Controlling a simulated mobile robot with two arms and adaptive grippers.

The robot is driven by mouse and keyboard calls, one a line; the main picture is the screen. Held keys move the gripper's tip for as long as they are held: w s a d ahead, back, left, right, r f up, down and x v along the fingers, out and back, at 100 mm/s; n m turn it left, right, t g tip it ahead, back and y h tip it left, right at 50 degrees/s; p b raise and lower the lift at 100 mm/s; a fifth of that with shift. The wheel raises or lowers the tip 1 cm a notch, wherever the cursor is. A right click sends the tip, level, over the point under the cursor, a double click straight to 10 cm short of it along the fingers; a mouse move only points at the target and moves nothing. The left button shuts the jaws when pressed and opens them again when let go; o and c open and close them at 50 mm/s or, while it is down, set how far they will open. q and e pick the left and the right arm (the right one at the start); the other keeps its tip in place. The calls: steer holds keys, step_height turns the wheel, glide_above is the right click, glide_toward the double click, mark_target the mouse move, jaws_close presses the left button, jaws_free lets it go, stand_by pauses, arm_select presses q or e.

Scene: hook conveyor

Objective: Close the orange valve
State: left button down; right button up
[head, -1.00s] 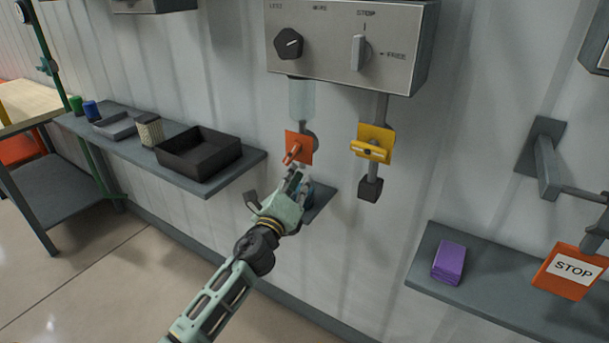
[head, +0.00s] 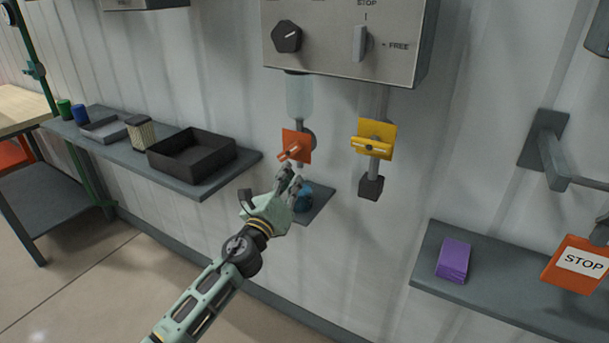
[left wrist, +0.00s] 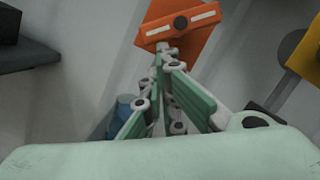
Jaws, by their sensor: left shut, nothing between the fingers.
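The orange valve (head: 304,142) hangs on the wall below the grey control box, under a clear tube. Its bar handle (head: 289,152) slants down to the left in the head view. My left gripper (head: 291,177) is just below the valve, shut and empty. In the left wrist view its fingertips (left wrist: 163,50) point at the valve's lower edge; I cannot tell whether they touch. My right gripper is not in view.
A yellow valve (head: 375,132) is right of the orange one. A blue object (head: 304,193) stands on a small shelf below, partly behind my gripper. A left shelf holds a black tray (head: 192,165); a right shelf holds a purple block (head: 453,260) and a STOP sign (head: 578,264).

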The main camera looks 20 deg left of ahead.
arm_select(q)
steer(key=shift+a+m+h+b, duration=0.25)
steer(key=shift+a+m+b, duration=0.2)
steer(key=shift+m, duration=0.35)
steer(key=shift+a+m+h+b, duration=0.3)
steer(key=shift+m+b, duration=0.25)
steer(key=shift+m, duration=0.25)
steer(key=shift+w+a+r+m+b, duration=0.1)
steer(key=shift+a+m+b, duration=0.4)
steer(key=shift+m, duration=0.4)
steer(key=shift+a+r+m+h+b, duration=0.1)
steer(key=shift+a+m+h+b, duration=0.2)
steer(key=shift+m, duration=0.35)
steer(key=shift+a+r+m+h+b, duration=0.15)
steer(key=shift+m+h+b, duration=0.1)
steer(key=shift+m+b, duration=0.3)
steer(key=shift+a+r+m+h+b, duration=0.1)
steer(key=shift+a+m+h+b, duration=0.2)
steer(key=shift+m, duration=0.4)
stand_by(0.6)
steer(key=d+v, duration=0.1)
steer(key=v, duration=1.1)
steer(key=shift+a+f, duration=0.25)
steer(key=shift+a, duration=0.2)
steer(key=shift+w+f, duration=0.1)
steer(key=shift+w, duration=0.05)
